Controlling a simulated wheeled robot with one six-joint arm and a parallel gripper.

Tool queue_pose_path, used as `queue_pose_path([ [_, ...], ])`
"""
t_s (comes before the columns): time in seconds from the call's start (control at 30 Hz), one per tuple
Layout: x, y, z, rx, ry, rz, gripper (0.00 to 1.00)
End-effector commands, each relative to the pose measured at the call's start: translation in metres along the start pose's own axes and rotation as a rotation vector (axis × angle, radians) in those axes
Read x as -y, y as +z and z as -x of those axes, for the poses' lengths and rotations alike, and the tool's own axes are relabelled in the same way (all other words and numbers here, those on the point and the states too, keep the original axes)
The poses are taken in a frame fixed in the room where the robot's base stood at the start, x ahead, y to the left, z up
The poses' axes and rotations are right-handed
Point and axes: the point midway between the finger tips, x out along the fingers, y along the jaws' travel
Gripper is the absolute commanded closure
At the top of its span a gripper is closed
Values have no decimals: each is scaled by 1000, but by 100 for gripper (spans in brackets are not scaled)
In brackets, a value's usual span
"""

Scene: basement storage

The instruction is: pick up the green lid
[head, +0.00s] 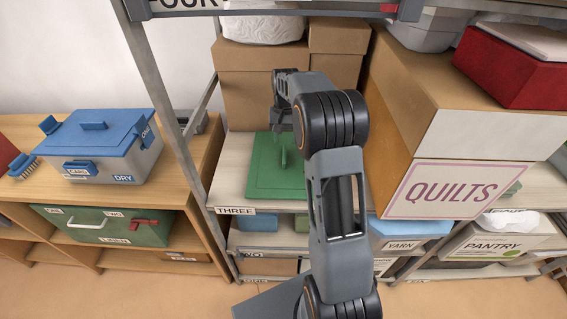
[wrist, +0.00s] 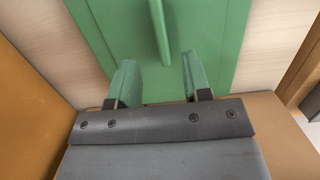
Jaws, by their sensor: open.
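The green lid (head: 262,178) lies flat on the shelf board labelled THREE, with an upright fin-like handle (head: 284,158) at its middle. My gripper (head: 279,122) is over the lid's back part in the head view, partly hidden by my own arm. In the wrist view, the lid (wrist: 215,25) fills the upper middle, and its handle (wrist: 160,30) runs down towards the gap between the fingers. My gripper (wrist: 158,68) is open and empty there. I cannot tell whether the fingertips touch the lid.
Cardboard boxes (head: 245,85) stand behind the lid. A large QUILTS box (head: 445,187) stands to the right, close to my arm. A metal shelf post (head: 165,105) rises at the left. A blue-lidded grey box (head: 125,160) sits on the wooden shelf further left.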

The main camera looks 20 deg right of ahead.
Motion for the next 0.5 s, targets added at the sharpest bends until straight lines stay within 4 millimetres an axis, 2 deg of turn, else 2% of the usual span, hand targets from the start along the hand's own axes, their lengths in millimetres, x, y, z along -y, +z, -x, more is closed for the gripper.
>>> queue_pose_path([
  [0.1,0,0,-12,1,0,0,55],
  [0.33,1,1,-25,2,1,2,55],
  [0.5,2,1,-48,3,1,3,55],
])
